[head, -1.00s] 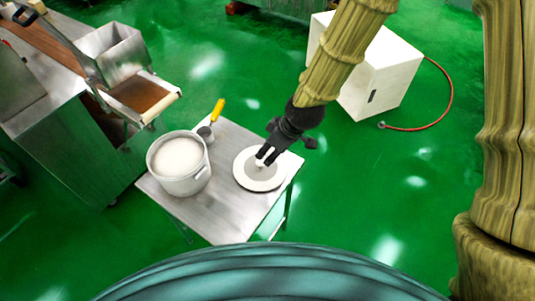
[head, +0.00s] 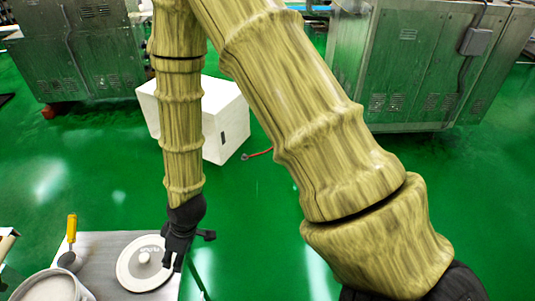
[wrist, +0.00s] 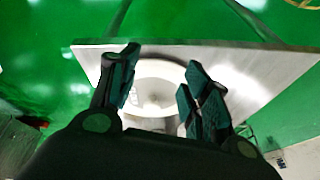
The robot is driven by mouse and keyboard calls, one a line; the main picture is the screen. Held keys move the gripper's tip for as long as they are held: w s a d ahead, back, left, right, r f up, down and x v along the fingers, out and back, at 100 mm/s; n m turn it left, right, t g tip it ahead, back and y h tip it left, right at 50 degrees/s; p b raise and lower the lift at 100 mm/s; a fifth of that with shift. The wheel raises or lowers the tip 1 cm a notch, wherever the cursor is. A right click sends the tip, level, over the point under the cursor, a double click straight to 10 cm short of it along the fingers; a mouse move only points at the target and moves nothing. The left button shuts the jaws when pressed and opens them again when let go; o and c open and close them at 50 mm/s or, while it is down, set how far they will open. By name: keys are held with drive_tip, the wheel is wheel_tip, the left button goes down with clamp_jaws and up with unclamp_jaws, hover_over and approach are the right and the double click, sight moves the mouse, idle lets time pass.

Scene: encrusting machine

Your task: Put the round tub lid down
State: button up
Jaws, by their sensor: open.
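The round tub lid (head: 135,275) is white with a small knob and lies flat on the small metal table (head: 102,250). In the wrist view the lid (wrist: 160,70) lies beyond my fingers, partly hidden by them. My gripper (head: 172,262) is open, beside and just above the right part of the lid in the head view. In the wrist view, my gripper's two fingers (wrist: 160,90) are spread with nothing held between them. Whether a finger touches the lid cannot be told. The white tub (head: 50,287) stands left of the lid, cut off by the frame edge.
A yellow-handled scoop (head: 71,235) lies on the table behind the tub. Metal machines (head: 400,70) stand at the back. The floor right of the table is open.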

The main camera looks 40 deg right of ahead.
drive_tip(key=s+d+f+m+g+h, duration=0.1)
drive_tip(key=s+d+f+m, duration=0.3)
drive_tip(key=s+d+f, duration=0.3)
drive_tip(key=s+d+f+m+g+h, duration=0.1)
drive_tip(key=s+d+f+m+h, duration=0.1)
drive_tip(key=s+d+f+m, duration=0.2)
drive_tip(key=s+d+f, duration=0.3)
drive_tip(key=s+f, duration=0.4)
drive_tip(key=s, duration=0.4)
drive_tip(key=shift+s+d, duration=0.25)
drive_tip(key=shift+d, duration=0.1)
wheel_tip(320, 180, up, 5)
drive_tip(key=p, duration=0.5)
drive_tip(key=shift+r, duration=0.15)
